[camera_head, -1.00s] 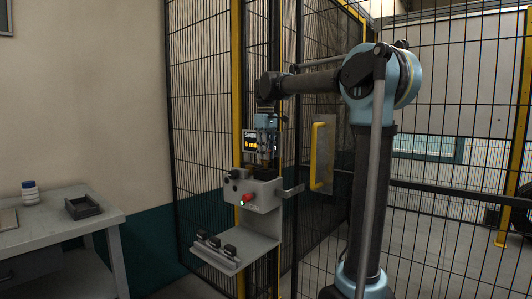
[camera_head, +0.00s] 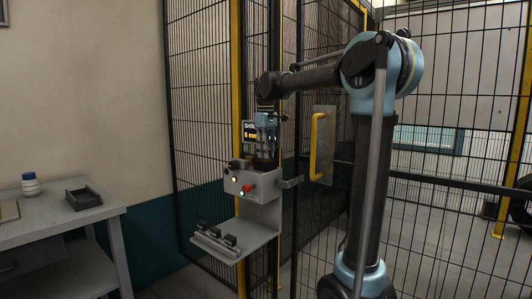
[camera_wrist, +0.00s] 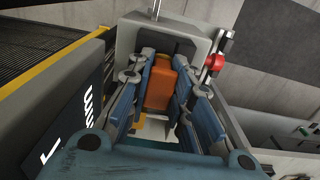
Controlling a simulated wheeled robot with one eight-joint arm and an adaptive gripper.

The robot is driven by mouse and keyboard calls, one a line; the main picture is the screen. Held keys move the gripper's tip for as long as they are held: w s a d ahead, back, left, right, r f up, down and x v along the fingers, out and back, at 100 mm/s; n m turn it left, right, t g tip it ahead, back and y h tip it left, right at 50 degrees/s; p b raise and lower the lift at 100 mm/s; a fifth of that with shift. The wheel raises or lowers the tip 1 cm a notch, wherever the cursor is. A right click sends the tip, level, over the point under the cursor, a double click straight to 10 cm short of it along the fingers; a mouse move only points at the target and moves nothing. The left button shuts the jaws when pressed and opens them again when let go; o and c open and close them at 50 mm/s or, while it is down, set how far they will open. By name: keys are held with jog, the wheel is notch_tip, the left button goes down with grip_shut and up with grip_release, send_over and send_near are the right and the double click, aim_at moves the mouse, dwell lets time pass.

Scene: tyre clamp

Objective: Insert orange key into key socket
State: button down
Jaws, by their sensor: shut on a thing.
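The orange key (camera_wrist: 160,84) is between my gripper's blue finger pads in the wrist view. My gripper (camera_wrist: 166,78) is shut on it. In the head view my gripper (camera_head: 266,146) points down just above the grey control box (camera_head: 252,183). In the wrist view the key lies over the top of the grey box (camera_wrist: 126,42). The key socket is hidden by the key and fingers, so I cannot tell whether the key is in it.
A black display (camera_head: 249,133) with yellow text stands beside my gripper. The box has a red button (camera_head: 248,188) and lit lamps. A shelf (camera_head: 250,236) with small dark parts sits below. Mesh fence and a yellow handle (camera_head: 315,146) stand close behind. A table (camera_head: 70,215) is at left.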

jog(key=c, duration=1.4)
grip_release()
jog(key=shift+o, duration=0.2)
jog(key=shift+r, duration=0.1)
